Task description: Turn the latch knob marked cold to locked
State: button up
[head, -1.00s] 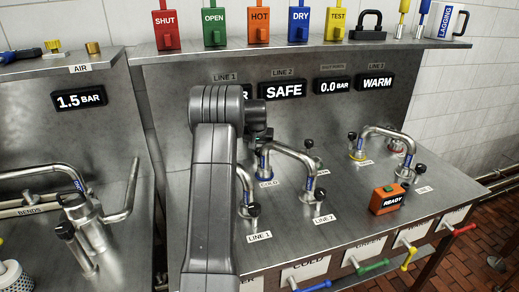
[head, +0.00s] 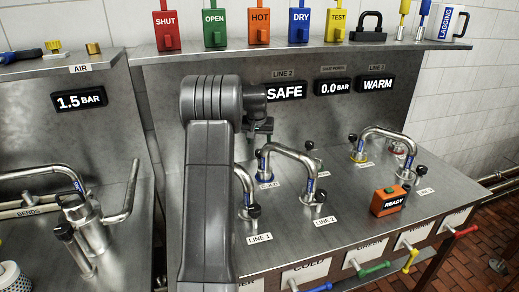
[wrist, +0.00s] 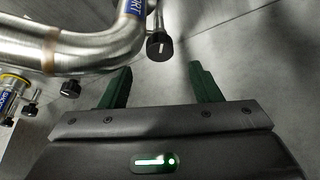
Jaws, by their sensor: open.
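A small label that appears to read cold (head: 268,184) lies by the blue-ringed foot of a bent steel pipe (head: 290,152) in the head view. I cannot tell which black knob belongs to it; my arm covers part of that area. My gripper (head: 262,128) hangs above and behind this pipe, its fingertips not clear there. In the wrist view my gripper (wrist: 160,85) is open and empty, its two dark green fingers wide apart. A black knob (wrist: 160,46) with a white line shows beyond the fingers, near the pipe bend. A second black knob (wrist: 70,88) is at left.
More black knobs, such as one by the line 2 label (head: 320,196), stand on the bench. A second bent pipe (head: 385,131) and an orange ready box (head: 388,200) are to the right.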

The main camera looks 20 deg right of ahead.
jog(key=v, duration=0.7)
jog(key=shift+r, duration=0.2)
jog(key=shift+s, duration=0.1)
jog(key=n+p, duration=0.1)
jog(key=d+n+y+p, duration=0.1)
jog(key=n+p, duration=0.1)
jog(key=d+n+p, duration=0.1)
jog(key=shift+s+d+r+n+y+p, duration=0.1)
jog(key=shift+s+d+n+y+p, duration=0.15)
jog(key=shift+n+y+p, duration=0.15)
jog(key=shift+t, duration=0.3)
jog(key=p+x, duration=0.2)
jog(key=x, duration=1.2)
jog(key=shift+a, duration=0.15)
